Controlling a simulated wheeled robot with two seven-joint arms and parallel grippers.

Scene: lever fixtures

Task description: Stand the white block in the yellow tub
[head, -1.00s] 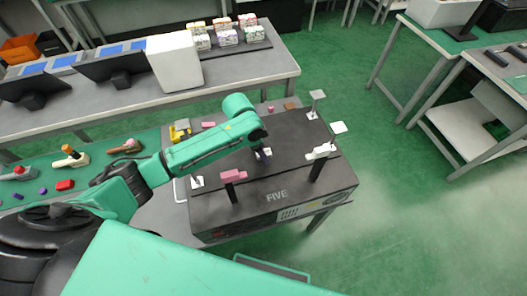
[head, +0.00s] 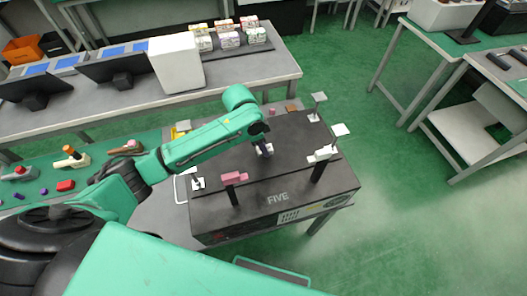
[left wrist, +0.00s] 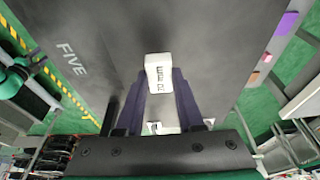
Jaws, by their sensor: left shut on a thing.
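My left gripper (head: 263,149) is over the black bench top, near its middle, in the head view. In the left wrist view its two dark purple fingers are shut on a white block (left wrist: 158,74) with dark lettering on its face. In the head view the block is small and only partly shown at the fingertips. A small yellow thing (head: 183,126), perhaps the yellow tub, shows behind my left forearm, which hides most of it. I cannot make out its opening. My right gripper is in neither view.
A pink lever (head: 234,177) and a white lever (head: 322,153) stand on dark posts at the near side of the black bench top (head: 215,213). White plates on stems stand at its right edge. Small coloured pieces lie on the green table at left.

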